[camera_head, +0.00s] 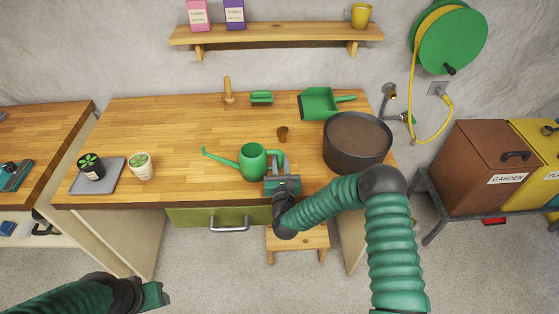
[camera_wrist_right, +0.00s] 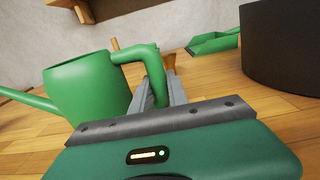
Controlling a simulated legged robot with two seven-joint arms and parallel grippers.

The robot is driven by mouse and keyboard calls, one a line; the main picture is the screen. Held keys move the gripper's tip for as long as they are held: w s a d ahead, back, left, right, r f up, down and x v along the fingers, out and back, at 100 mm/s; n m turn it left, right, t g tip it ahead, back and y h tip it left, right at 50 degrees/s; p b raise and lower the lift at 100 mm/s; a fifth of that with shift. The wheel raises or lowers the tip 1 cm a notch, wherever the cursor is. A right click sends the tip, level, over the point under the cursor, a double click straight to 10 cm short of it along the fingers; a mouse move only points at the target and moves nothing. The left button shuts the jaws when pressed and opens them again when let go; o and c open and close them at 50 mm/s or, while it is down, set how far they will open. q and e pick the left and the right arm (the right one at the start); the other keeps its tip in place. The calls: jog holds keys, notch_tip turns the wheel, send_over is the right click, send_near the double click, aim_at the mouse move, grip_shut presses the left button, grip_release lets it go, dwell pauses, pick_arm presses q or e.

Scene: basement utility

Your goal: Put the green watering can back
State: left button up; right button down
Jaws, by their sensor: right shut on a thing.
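The green watering can (camera_head: 252,163) is upright at the front middle of the wooden workbench (camera_head: 190,125), its spout pointing left. I cannot tell whether its base touches the bench. My right gripper (camera_head: 279,166) is at the can's right side, shut on its handle. In the right wrist view the can (camera_wrist_right: 88,88) fills the left, and the grey fingers (camera_wrist_right: 162,92) close around its handle. My left gripper (camera_head: 155,294) is low at the bottom left, in front of the bench and away from the can; its fingers do not show clearly.
A dark round pot (camera_head: 356,145) stands to the right of my right gripper. A green dustpan (camera_head: 322,102), a brush (camera_head: 261,97) and a small brown item (camera_head: 283,133) lie behind. A shelf (camera_head: 275,34) hangs above. The bench's left-centre is clear.

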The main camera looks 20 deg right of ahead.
jog(key=c, duration=1.5)
grip_release()
jog(key=shift+s+d, duration=0.1)
jog(key=shift+s, duration=0.05)
jog(key=shift+o, duration=1)
jog(key=shift+a+r, duration=0.1)
jog(key=shift+a, duration=0.3)
jog(key=shift+d, duration=0.2)
jog(key=shift+s, duration=0.25)
jog(key=b+v, duration=0.1)
jog(key=v, duration=1)
jog(key=shift+s+a+b, duration=0.2)
jog(key=shift+a+b, duration=0.05)
jog(key=shift+b, duration=0.1)
